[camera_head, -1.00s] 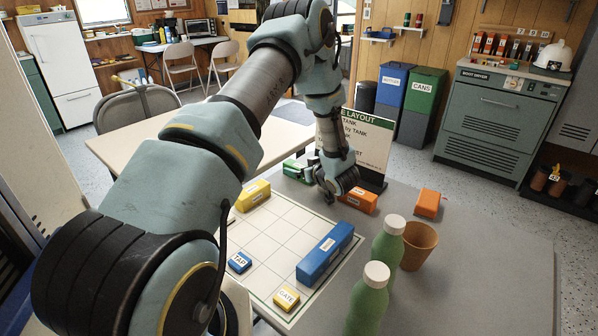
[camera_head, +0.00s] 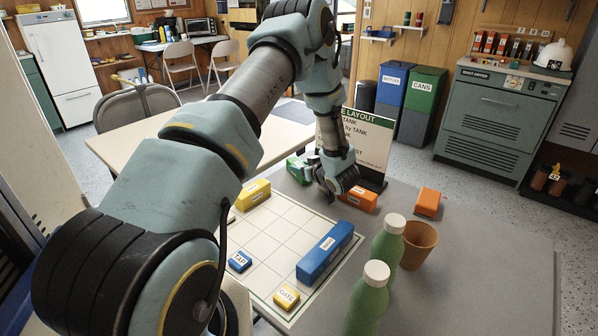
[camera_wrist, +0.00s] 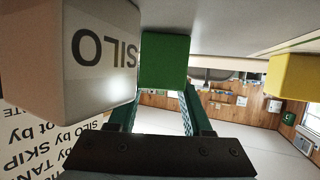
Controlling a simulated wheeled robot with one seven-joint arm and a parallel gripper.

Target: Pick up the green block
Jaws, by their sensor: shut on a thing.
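The green block (camera_wrist: 165,62) is between the two fingers of my gripper (camera_wrist: 163,94) in the wrist view, and the fingers are closed on it. In the head view the green block (camera_head: 295,170) shows beside my gripper, at the far edge of the grey table and partly hidden by it. I cannot tell whether the block is clear of the table.
A pale SILO block (camera_wrist: 75,60) stands close by in the wrist view. A yellow block (camera_head: 253,194), a long blue block (camera_head: 325,254) and small TAP (camera_head: 239,261) and GATE (camera_head: 287,297) blocks are on the grid board. Orange blocks (camera_head: 428,202), green bottles (camera_head: 388,245) and a cup (camera_head: 418,246) stand right.

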